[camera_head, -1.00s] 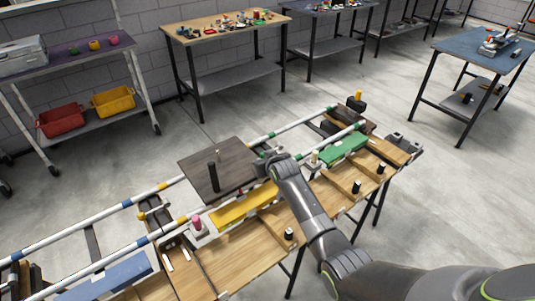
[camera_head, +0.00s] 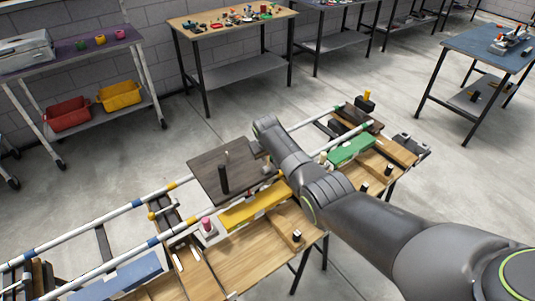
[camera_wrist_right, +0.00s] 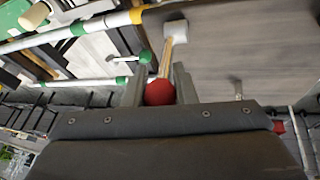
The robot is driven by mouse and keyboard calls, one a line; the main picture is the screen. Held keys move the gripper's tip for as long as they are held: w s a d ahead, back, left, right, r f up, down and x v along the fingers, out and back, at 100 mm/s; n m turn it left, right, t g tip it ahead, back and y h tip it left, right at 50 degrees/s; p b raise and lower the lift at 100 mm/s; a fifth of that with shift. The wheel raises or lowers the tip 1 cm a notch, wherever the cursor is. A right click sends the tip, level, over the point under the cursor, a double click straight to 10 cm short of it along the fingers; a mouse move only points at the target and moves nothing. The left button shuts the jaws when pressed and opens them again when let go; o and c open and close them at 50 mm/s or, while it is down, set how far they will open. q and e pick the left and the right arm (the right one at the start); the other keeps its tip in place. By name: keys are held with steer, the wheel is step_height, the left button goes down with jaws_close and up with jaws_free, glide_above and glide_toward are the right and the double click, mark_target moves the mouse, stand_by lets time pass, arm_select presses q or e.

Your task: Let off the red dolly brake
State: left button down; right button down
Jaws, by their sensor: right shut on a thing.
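The dolly is a dark flat platform (camera_head: 208,178) with a black post, standing on the striped rails of the bench. In the right wrist view, a red ball knob (camera_wrist_right: 160,92) ends a pale lever that runs to a light block (camera_wrist_right: 175,31) on the dark deck (camera_wrist_right: 240,45). My right gripper (camera_wrist_right: 159,84) is shut on the red knob, with one finger at each side. In the head view my right arm reaches over the rails beside the dolly and hides the knob. My left gripper is not in view.
A green ball knob (camera_wrist_right: 145,57) sits close to the left of my right gripper. A yellow block (camera_head: 240,212) and a green block (camera_head: 350,149) lie along the near rail. White striped rails (camera_head: 130,207) run along the bench. Open floor lies beyond it.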

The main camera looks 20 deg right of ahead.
steer(key=shift+f, duration=0.1)
stand_by(0.4)
steer(key=c, duration=1.2)
jaws_free()
steer(key=shift+s+a+r+p, duration=0.1)
steer(key=shift+r+p, duration=0.2)
steer(key=shift+r, duration=0.3)
steer(key=d+p+v, duration=0.1)
steer(key=v, duration=0.4)
step_height(320, 180, up, 10)
steer(key=b, duration=0.1)
glide_above(267, 171)
steer(key=s+a, duration=0.1)
steer(key=s, duration=0.3)
steer(key=shift+s+a+r, duration=0.1)
steer(key=shift+s+a, duration=0.05)
steer(key=shift+s, duration=0.05)
